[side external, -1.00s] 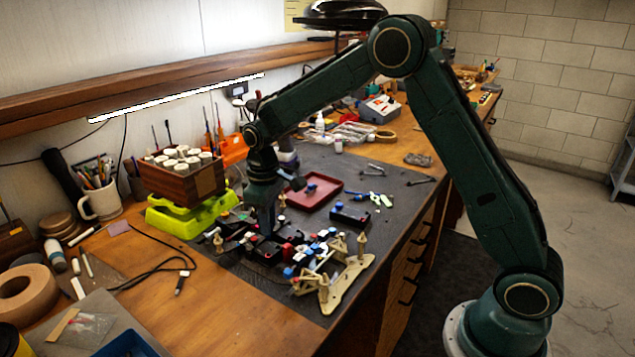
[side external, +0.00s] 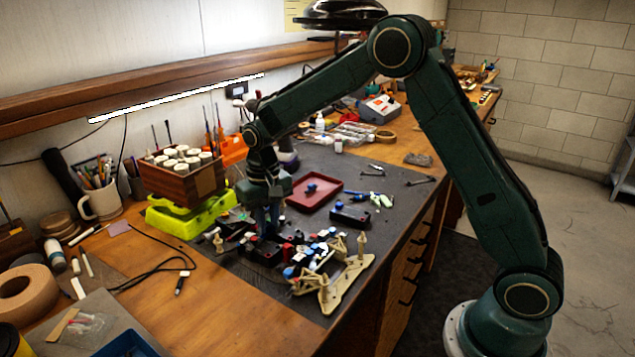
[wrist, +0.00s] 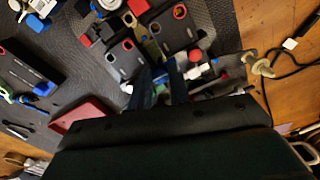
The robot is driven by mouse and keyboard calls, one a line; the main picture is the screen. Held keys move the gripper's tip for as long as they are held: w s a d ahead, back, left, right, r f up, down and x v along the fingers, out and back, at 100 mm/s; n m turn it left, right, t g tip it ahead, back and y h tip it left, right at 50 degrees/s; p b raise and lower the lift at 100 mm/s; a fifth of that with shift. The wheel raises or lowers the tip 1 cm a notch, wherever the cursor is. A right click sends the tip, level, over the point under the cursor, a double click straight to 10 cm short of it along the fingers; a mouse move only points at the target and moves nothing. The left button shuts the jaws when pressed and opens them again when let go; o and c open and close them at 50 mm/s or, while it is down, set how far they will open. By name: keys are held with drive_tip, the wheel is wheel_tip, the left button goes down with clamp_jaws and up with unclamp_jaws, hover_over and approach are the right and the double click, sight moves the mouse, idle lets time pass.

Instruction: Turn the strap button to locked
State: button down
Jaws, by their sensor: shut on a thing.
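My gripper (side external: 271,232) points straight down into the cluster of car parts on the dark mat. In the wrist view its two blue-grey fingers (wrist: 163,82) are close together at the near end of a black car part (wrist: 172,28) with red rings. They are shut on a small part that I take for the strap button. The fingers hide most of it, so its locked or unlocked mark cannot be read. Another black part with a red ring (wrist: 122,58) lies just left of the fingers.
A cream chassis frame with posts (side external: 345,283) stands at the mat's front. A red tray (side external: 329,196) and a black part with a blue end (side external: 350,217) lie to the right. A lime-green stand (side external: 165,222) carries a wooden box (side external: 178,182). A black cable (side external: 150,275) lies left.

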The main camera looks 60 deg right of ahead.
drive_tip(key=shift+w+r, duration=0.1)
drive_tip(key=c, duration=1.3)
unclamp_jaws()
drive_tip(key=shift+n, duration=0.6)
